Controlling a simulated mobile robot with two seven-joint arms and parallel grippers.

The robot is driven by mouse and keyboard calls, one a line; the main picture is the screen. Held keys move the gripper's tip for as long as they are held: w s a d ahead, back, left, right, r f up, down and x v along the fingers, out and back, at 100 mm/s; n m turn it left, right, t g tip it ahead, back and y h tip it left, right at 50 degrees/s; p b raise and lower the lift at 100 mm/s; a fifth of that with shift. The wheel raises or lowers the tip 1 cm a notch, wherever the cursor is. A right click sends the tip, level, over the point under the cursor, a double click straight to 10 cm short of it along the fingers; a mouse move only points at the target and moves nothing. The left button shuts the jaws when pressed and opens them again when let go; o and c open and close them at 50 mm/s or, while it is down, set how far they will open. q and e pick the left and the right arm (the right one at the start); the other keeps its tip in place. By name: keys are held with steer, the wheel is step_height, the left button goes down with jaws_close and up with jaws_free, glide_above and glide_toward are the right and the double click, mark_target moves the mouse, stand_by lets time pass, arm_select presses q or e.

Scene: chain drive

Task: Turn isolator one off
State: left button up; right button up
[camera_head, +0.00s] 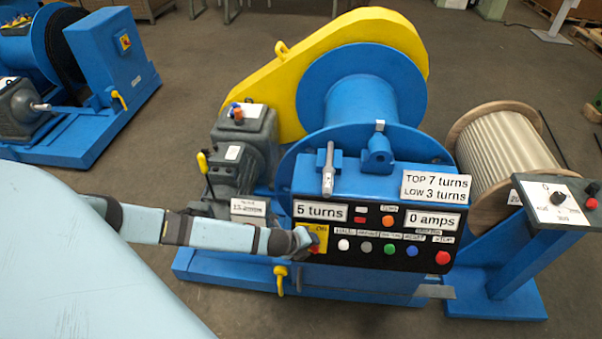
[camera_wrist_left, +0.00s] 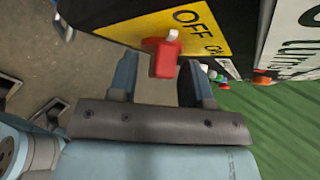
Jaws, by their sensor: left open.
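A red isolator knob (camera_wrist_left: 166,58) sits on a yellow plate (camera_wrist_left: 140,28) marked OFF and ON in the left wrist view. A pale tip on the knob lies near the word OFF, but I cannot tell its exact setting. In the head view the yellow isolator plate (camera_head: 321,231) is at the left end of the black control panel, with the knob partly hidden by my gripper. My left gripper (camera_head: 304,240) is open in front of it. In the left wrist view its fingers (camera_wrist_left: 157,78) stand on either side of the knob, with visible gaps.
The panel (camera_head: 384,262) holds several buttons and the displays "5 turns" and "0 amps". A silver-handled lever (camera_head: 328,170) stands above it. Another blue machine at the left bears a similar yellow isolator (camera_head: 125,42). A control box (camera_head: 560,205) stands at the right.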

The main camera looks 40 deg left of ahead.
arm_select(q)
steer(key=v, duration=1.3)
steer(key=shift+s+r, duration=0.15)
steer(key=shift+r, duration=0.05)
steer(key=s+d+r+n+h+p, duration=0.1)
steer(key=s+d+n+h+p, duration=0.1)
steer(key=d+n, duration=0.35)
steer(key=s+d+r+n+h+p, duration=0.1)
steer(key=d+r+n+p, duration=0.15)
steer(key=d, duration=0.55)
steer(key=s+n+t, duration=0.1)
steer(key=s+n, duration=0.1)
steer(key=n, duration=0.2)
steer(key=s+r+n+t+y+p, duration=0.1)
steer(key=s+n, duration=0.1)
steer(key=n, duration=0.2)
steer(key=s+n+p, duration=0.1)
steer(key=n, duration=0.3)
steer(key=shift+s+d+r+n+t+y, duration=0.15)
steer(key=shift+s+d+n+t+y, duration=0.15)
steer(key=shift+s+d+n+t, duration=0.1)
